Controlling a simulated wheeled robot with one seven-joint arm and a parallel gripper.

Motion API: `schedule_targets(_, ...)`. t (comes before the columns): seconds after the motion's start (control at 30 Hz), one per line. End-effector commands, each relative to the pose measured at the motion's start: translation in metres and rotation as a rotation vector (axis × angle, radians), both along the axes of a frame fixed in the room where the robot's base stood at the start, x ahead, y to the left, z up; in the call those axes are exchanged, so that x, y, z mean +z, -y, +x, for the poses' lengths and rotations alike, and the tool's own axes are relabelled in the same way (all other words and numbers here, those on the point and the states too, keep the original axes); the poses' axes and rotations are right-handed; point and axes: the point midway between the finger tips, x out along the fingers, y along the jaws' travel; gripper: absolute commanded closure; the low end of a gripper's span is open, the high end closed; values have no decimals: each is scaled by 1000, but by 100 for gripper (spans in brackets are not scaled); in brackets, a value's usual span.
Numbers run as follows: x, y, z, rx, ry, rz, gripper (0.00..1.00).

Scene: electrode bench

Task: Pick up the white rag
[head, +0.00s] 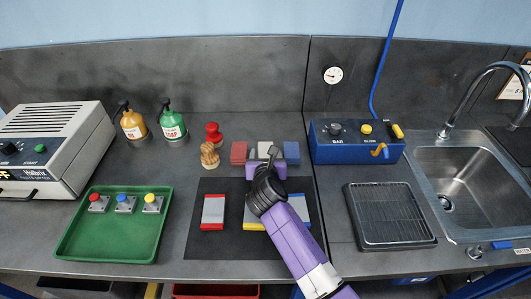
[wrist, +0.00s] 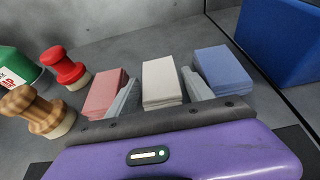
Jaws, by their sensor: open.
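The white rag (wrist: 161,78) is a folded stack lying between a red one and a blue one in the wrist view. In the head view, the white rag (head: 262,151) is partly hidden by my gripper (head: 268,163). My gripper (wrist: 162,92) is open and empty, with one grey finger on each side of the white rag's near end. The left finger is close to the red stack and the right finger is close to the blue stack. I cannot tell whether the fingers touch anything.
A red rag (wrist: 103,92) and a blue rag (wrist: 222,70) flank the white one closely. Red (wrist: 65,70) and wooden (wrist: 38,112) stamps stand at left. A blue control box (head: 357,145) stands at right. A black mat (head: 231,243) lies in front.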

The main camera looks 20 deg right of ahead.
Motion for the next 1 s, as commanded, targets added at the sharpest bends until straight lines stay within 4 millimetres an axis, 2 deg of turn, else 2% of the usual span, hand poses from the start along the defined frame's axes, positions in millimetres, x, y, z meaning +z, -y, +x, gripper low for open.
schedule_targets(0.13, 0, 0, 0, 0, 0, 0, 40)
schedule_targets(0.3, 0, 0, 0, 0, 0, 0, 73)
schedule_targets(0.4, 0, 0, 0, 0, 0, 0, 90)
schedule_targets(0.77, 6, 0, 0, -1, 1, 0, 90)
schedule_targets(0.87, 16, 0, 0, -2, 2, 1, 90)
schedule_targets(1.0, 39, 1, 0, -2, 4, 0, 90)
